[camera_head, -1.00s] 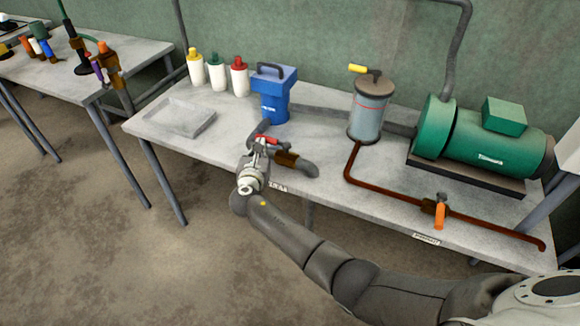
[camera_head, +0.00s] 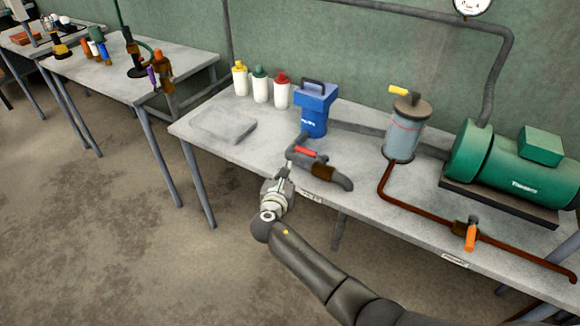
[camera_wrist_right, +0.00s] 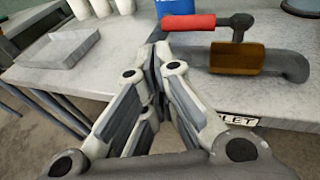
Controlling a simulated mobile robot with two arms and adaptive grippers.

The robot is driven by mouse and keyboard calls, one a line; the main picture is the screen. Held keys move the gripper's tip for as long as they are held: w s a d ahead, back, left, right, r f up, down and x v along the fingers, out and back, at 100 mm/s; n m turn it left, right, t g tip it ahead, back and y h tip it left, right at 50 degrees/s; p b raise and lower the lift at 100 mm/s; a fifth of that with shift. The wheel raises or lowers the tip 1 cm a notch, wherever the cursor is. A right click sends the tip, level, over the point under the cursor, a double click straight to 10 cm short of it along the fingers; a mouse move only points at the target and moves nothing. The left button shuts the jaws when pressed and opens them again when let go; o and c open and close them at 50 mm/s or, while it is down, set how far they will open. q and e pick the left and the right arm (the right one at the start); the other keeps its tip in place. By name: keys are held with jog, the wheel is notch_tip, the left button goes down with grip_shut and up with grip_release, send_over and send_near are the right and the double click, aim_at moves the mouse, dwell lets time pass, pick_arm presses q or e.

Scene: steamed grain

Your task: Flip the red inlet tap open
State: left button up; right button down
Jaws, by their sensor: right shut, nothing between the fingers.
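The inlet tap has a red lever handle (camera_head: 307,150) on a short grey pipe with a brown body (camera_head: 323,172), at the bench's front edge below the blue unit. In the right wrist view the red handle (camera_wrist_right: 188,23) lies roughly level across the picture, left of its dark pivot. My right gripper (camera_head: 287,172) is in front of the tap, short of the handle, with nothing held. In the right wrist view its fingertips (camera_wrist_right: 159,55) are together just below the handle's left end. A label partly reading "LET" shows on the bench edge. My left gripper is not seen.
A blue unit (camera_head: 315,112) stands behind the tap. A shallow grey tray (camera_head: 222,126) and capped bottles (camera_head: 261,88) are to its left. A grey canister (camera_head: 403,132), a green motor (camera_head: 510,165) and an orange-handled tap (camera_head: 471,238) are to the right.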

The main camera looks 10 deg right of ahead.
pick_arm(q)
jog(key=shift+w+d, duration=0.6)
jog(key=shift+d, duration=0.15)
pick_arm(e)
jog(key=s+a+r, duration=0.1)
jog(key=s+a, duration=0.3)
jog(key=shift+s+r, duration=0.15)
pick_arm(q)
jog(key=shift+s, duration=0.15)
pick_arm(e)
jog(key=shift+a, duration=0.1)
